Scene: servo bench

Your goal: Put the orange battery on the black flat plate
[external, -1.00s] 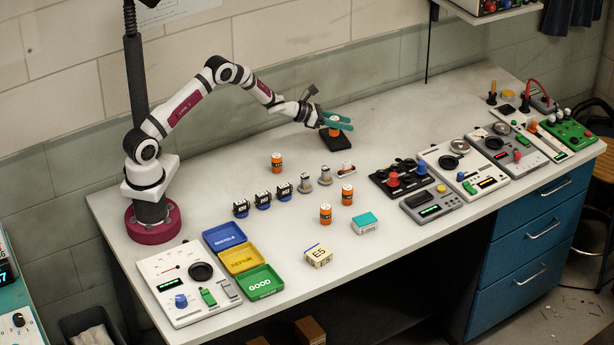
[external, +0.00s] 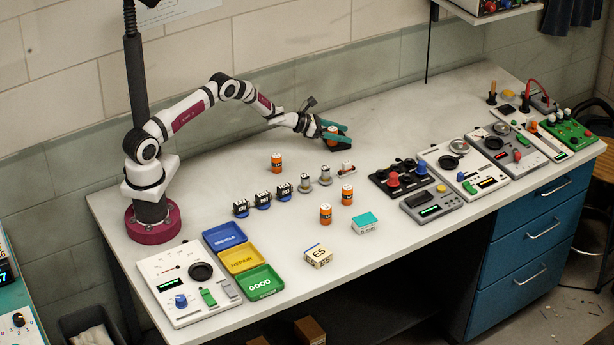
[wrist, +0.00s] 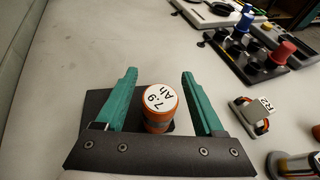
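An orange battery (external: 332,130) with a white top stands upright on the black flat plate (external: 340,148) near the back of the bench. In the wrist view my gripper (wrist: 159,74) is open, with a gap between each finger and the battery. The gripper's dark crossbar hides the near part of the plate.
More orange batteries stand on the bench, one at the left (external: 276,162) and two nearer the front (external: 347,194). Small metal parts (external: 325,175) and a black panel with knobs (external: 400,177) lie to the front and right. The bench behind the plate is clear.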

